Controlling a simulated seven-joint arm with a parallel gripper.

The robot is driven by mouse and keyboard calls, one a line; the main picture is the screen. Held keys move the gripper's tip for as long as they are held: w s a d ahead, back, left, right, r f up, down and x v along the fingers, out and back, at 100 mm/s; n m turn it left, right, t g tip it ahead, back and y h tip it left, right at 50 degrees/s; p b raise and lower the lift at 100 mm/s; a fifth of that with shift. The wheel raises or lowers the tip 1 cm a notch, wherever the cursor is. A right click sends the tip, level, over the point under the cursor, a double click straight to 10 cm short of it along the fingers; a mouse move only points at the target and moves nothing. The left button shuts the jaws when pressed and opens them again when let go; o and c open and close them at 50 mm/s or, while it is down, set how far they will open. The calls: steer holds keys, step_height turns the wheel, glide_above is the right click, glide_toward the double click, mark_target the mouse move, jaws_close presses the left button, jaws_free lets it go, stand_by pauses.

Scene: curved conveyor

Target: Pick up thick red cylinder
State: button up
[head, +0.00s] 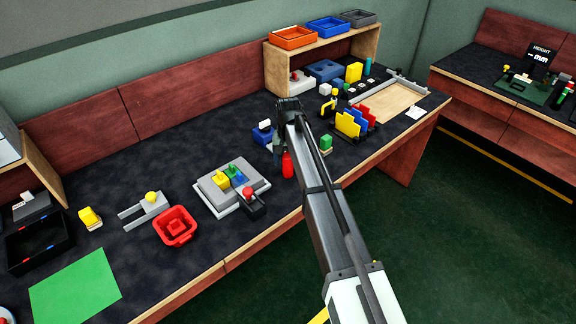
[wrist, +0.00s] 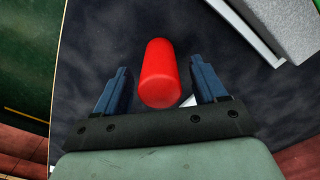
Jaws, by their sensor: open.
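The thick red cylinder (head: 288,165) stands on the dark bench top near its front edge. In the wrist view the red cylinder (wrist: 160,74) shows between the two blue-grey fingers, with a gap on each side. My gripper (wrist: 162,82) is open and holds nothing. In the head view my gripper (head: 281,150) is at the cylinder, partly hidden by my arm. I cannot tell exactly how far down the fingers reach beside the cylinder.
Left of the cylinder are a grey block board (head: 207,194) and a red tray (head: 163,228). A blue block piece (head: 263,132) is close behind, and a green block (head: 326,142) stands to the right. A rack of coloured plates (head: 352,122) is farther right.

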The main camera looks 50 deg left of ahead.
steer(key=shift+c, duration=0.5)
steer(key=c, duration=1.1)
